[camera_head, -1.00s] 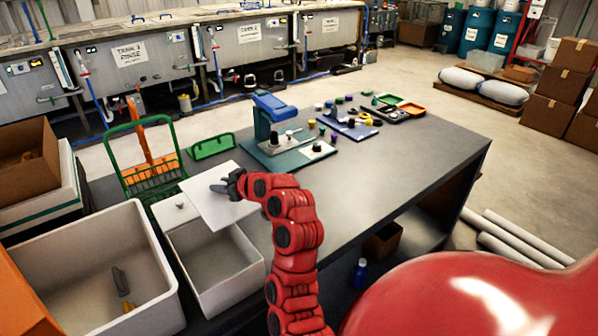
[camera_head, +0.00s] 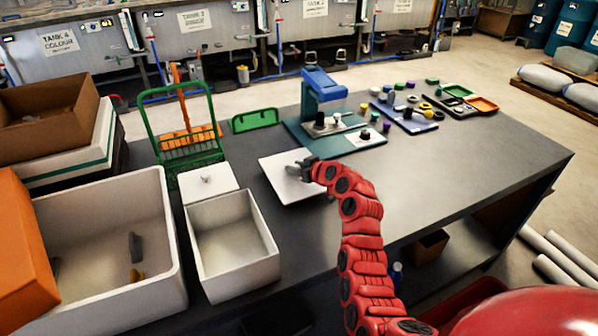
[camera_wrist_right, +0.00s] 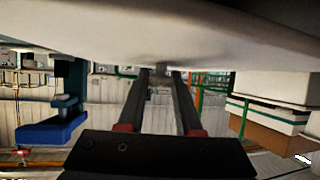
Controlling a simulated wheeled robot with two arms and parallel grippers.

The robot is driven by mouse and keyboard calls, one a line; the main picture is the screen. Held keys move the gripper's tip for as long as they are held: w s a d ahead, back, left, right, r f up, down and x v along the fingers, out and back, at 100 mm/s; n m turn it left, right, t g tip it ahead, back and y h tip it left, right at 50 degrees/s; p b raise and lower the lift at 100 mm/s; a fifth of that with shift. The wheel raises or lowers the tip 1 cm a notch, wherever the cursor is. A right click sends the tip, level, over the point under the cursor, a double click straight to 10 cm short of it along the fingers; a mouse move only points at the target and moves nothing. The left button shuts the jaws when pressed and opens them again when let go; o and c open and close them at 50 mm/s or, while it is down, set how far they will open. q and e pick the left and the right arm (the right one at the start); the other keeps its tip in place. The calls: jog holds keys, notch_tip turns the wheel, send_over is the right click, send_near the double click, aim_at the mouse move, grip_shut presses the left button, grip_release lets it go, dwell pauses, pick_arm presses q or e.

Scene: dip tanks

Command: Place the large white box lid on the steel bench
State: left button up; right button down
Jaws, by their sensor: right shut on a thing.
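The large white box lid (camera_head: 284,186) is a flat white plate right of the open white box (camera_head: 240,285), over bare steel bench (camera_head: 437,187). My right gripper (camera_head: 304,168) is shut on the lid, its fingers at the lid's far right part. In the right wrist view the lid (camera_wrist_right: 160,30) spans the top of the picture, with the fingers of the right gripper (camera_wrist_right: 160,75) against it. I cannot tell whether the lid touches the bench. My left gripper is not in view.
A small white knobbed piece (camera_head: 208,184) sits behind the open box. A large white tub (camera_head: 172,270) stands left. A green rack (camera_head: 190,150) and a blue-green press (camera_head: 322,92) stand behind the lid. Small coloured parts lie further right.

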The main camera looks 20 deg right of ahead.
notch_tip(320, 180, down, 3)
dwell(0.3)
jog(key=shift+f, duration=0.2)
jog(key=c, duration=0.6)
grip_release()
jog(key=shift+r, duration=0.1)
